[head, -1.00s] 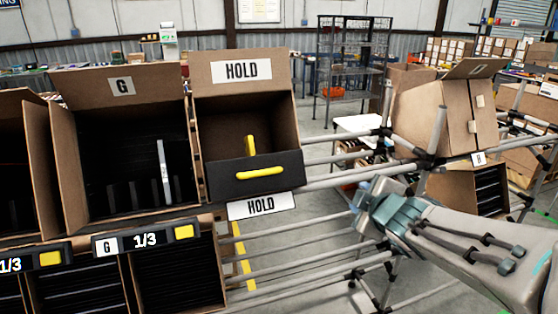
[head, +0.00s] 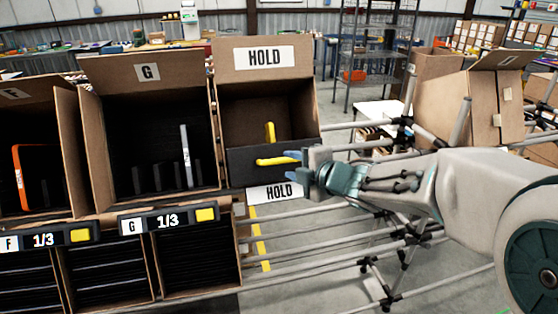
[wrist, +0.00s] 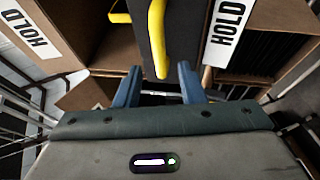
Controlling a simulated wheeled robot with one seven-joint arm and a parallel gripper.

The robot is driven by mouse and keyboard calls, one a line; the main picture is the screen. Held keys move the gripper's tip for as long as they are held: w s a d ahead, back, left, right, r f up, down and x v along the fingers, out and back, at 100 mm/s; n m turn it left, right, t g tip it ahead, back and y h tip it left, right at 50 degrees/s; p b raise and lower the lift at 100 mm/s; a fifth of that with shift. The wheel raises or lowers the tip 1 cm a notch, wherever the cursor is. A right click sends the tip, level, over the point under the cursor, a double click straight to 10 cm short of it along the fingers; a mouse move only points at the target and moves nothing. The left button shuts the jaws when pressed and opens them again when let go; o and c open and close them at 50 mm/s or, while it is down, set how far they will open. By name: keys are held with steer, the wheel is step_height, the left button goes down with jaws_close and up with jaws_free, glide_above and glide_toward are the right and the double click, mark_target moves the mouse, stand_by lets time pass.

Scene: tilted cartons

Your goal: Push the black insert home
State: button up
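The black insert (head: 262,176) sits in the HOLD carton (head: 264,120), with its dark front panel showing at the carton's mouth. A yellow handle (head: 272,161) runs along that front, and another yellow piece (head: 270,132) stands up behind it. My gripper (head: 292,163) is at the right end of the handle. In the wrist view the fingers of my gripper (wrist: 158,82) are apart, with the handle's end (wrist: 158,50) showing between the tips and the insert's front (wrist: 184,40) just beyond. I cannot tell whether they touch. How deep the insert sits is hard to tell.
Carton G (head: 150,140) with a white upright item (head: 185,155) stands to the left. An orange item (head: 20,178) is in carton F. A HOLD label (head: 275,193) hangs below the insert. Grey rack tubes (head: 350,205) run right beneath my arm.

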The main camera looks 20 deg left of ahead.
mark_target(281, 162)
steer(key=shift+x, duration=3.05)
jaws_close()
steer(key=shift+w, duration=0.15)
